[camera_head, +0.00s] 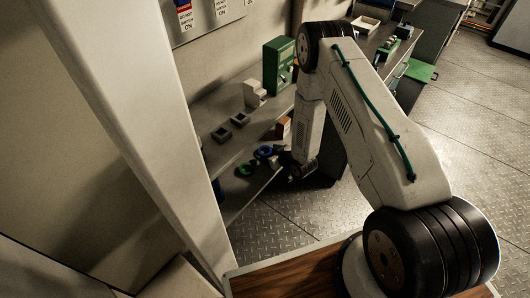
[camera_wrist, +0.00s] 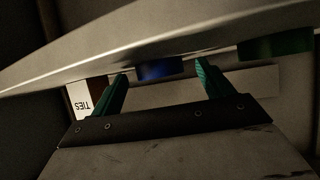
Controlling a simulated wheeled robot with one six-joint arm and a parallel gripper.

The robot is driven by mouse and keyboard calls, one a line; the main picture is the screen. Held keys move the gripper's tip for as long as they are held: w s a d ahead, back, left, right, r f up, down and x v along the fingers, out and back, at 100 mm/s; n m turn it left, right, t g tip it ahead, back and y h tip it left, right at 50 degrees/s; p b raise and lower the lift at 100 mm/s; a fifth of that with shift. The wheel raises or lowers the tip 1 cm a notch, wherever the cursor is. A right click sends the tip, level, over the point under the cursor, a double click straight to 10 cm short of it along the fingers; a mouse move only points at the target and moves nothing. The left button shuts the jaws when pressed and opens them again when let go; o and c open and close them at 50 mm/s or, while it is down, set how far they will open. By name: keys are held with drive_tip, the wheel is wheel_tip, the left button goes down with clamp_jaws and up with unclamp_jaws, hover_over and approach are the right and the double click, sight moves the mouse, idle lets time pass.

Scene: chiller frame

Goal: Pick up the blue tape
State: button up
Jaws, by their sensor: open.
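The blue tape (camera_head: 263,152) is a small roll lying near the front edge of the grey bench in the head view. In the wrist view the blue tape (camera_wrist: 160,71) shows between and beyond my fingertips, partly cut off by a pale edge. My gripper (camera_wrist: 161,74) is open, with one green finger to each side of the tape's outline. I cannot tell whether the fingers reach around it. In the head view my gripper (camera_head: 279,159) is at the bench's front edge, right beside the tape, small and dark.
A green roll (camera_head: 245,169) lies left of the blue tape, and it also shows at the right in the wrist view (camera_wrist: 275,46). The grey bench (camera_head: 222,152) holds small grey trays (camera_head: 222,134), a brown-and-white box (camera_head: 283,127) and a green machine (camera_head: 277,65). A TIES label (camera_wrist: 81,103) shows upside down.

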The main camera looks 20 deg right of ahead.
drive_tip(key=shift+c, duration=0.2)
drive_tip(key=c, duration=1)
